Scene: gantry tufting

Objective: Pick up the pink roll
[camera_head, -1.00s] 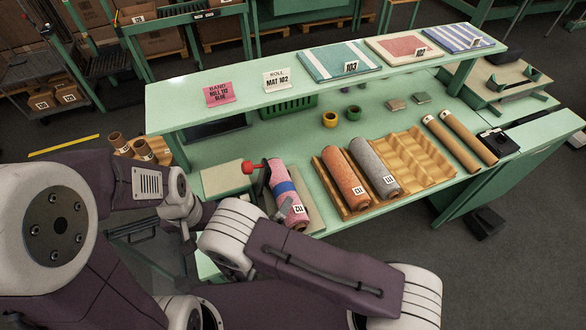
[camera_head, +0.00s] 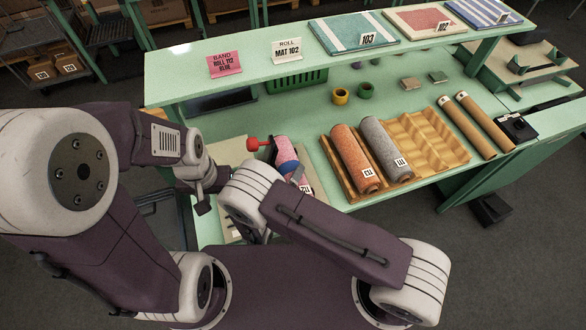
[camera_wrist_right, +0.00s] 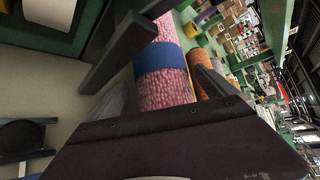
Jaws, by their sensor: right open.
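An orange roll (camera_head: 354,160) and a grey roll (camera_head: 387,150) lie in a wooden tray (camera_head: 450,150) to the right. A red knob (camera_head: 252,144) stands by the pink roll's far end. A raised shelf (camera_head: 280,75) carries signs and folded mats behind.

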